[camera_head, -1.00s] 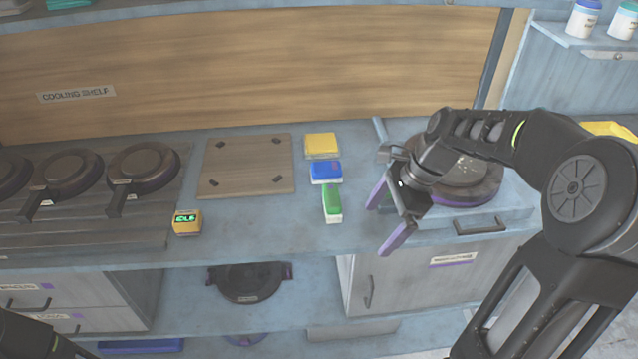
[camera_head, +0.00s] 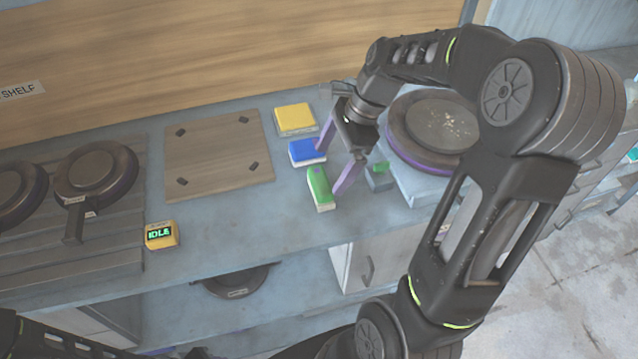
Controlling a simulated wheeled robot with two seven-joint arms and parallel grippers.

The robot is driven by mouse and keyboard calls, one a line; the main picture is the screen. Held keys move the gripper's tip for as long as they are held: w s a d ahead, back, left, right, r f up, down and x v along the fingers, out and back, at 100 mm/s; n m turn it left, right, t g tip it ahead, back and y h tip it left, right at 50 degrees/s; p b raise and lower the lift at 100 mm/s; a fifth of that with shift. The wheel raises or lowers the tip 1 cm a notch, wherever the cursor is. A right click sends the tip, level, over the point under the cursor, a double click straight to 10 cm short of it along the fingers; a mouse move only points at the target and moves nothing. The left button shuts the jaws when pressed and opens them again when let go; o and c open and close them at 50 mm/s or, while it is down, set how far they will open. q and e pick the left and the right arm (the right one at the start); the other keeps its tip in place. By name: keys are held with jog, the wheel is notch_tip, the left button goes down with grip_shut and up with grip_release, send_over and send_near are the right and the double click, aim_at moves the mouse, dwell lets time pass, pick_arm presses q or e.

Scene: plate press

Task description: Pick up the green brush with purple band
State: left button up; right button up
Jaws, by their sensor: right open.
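A green brush (camera_head: 320,190) with a pale lower edge lies on the blue-grey counter, in front of a blue block. A small purple patch shows near its far end; I cannot tell whether that is a band. My right gripper (camera_head: 330,170) has purple fingers and is open and empty. Its fingers point left, one tip by the blue block (camera_head: 307,152) and the other by the right side of the green brush. Nothing is between the fingers that I can make out. My left gripper does not show.
A yellow block (camera_head: 296,119) lies behind the blue one. A wooden board (camera_head: 218,160) and a yellow box reading IDLE (camera_head: 161,235) are to the left. Round dark pans (camera_head: 97,178) sit further left. A round press plate (camera_head: 440,125) stands at right, behind my right arm.

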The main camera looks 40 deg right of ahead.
aim_at(323, 178)
jog(key=shift+x, duration=0.9)
jog(key=p+x, duration=0.1)
jog(key=x, duration=0.4)
jog(key=shift+w+f, duration=0.1)
jog(key=shift+w, duration=0.05)
jog(key=shift+c, duration=0.4)
jog(key=c, duration=1.2)
notch_tip(323, 178, up, 10)
jog(key=shift+r+b, duration=0.1)
jog(key=shift+b, duration=0.2)
